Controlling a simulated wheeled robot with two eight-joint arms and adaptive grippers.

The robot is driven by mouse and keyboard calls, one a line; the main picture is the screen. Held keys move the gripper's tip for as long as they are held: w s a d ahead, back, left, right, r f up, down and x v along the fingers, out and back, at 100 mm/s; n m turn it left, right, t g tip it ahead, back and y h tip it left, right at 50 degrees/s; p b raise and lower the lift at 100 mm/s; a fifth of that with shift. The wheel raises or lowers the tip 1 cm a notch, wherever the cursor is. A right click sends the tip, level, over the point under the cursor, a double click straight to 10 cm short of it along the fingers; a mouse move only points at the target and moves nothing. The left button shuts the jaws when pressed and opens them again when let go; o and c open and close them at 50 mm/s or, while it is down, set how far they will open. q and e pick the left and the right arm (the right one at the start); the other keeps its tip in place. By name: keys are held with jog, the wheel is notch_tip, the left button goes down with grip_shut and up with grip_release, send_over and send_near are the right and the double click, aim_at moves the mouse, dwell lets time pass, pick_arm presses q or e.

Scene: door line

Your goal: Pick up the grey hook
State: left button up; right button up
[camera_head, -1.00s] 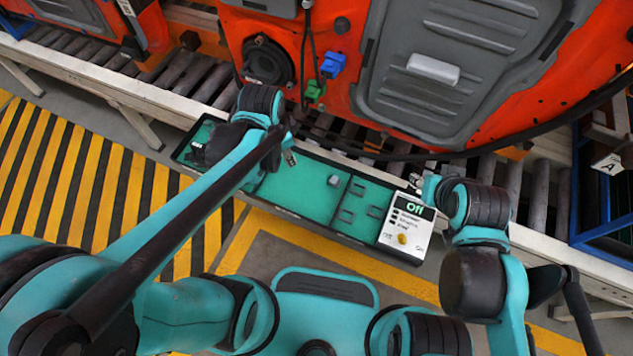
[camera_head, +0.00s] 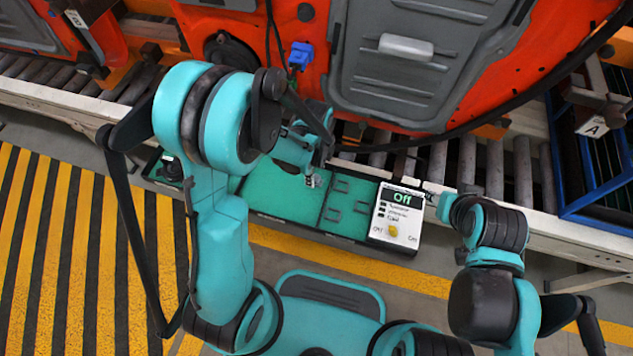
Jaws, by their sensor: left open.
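The green tray (camera_head: 265,205) lies along the front of the conveyor. My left gripper (camera_head: 314,181) is open, pointing down over the middle of the tray. A small grey piece, likely the grey hook, showed at this spot earlier; the gripper now covers it, and I cannot make it out separately. I cannot tell whether the fingers touch it. My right gripper (camera_head: 432,198) is beside the right end of the tray by the white panel; its fingers are too small to read.
A white panel (camera_head: 396,215) reading "Off", with a yellow knob, fills the tray's right end. A black item (camera_head: 172,168) sits at its left end. Orange body parts with a grey panel (camera_head: 425,60) stand behind on rollers. A black cable curves just behind the tray.

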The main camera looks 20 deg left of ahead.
pick_arm(q)
notch_tip(320, 180, down, 3)
jog(key=shift+r+b, duration=0.1)
jog(key=shift+b, duration=0.35)
jog(key=shift+c, duration=0.9)
jog(key=c, duration=0.7)
pick_arm(e)
jog(key=shift+f, duration=0.75)
pick_arm(q)
jog(key=shift+r, duration=0.1)
notch_tip(320, 180, up, 4)
jog(key=p, duration=0.2)
jog(key=shift+r+p, duration=0.2)
jog(key=shift+p, duration=0.15)
jog(key=d+r+p, duration=0.1)
jog(key=d+r, duration=0.1)
jog(key=d, duration=0.2)
jog(key=d+r+p, duration=0.1)
jog(key=d+r, duration=0.1)
jog(key=d, duration=0.1)
jog(key=d+r+p, duration=0.1)
jog(key=d+r, duration=0.1)
jog(key=d, duration=0.2)
jog(key=shift+w+d+r+p, duration=0.25)
jog(key=shift+w+d+p, duration=0.1)
jog(key=shift+w, duration=0.05)
pick_arm(e)
notch_tip(320, 180, up, 6)
jog(key=shift+r, duration=0.15)
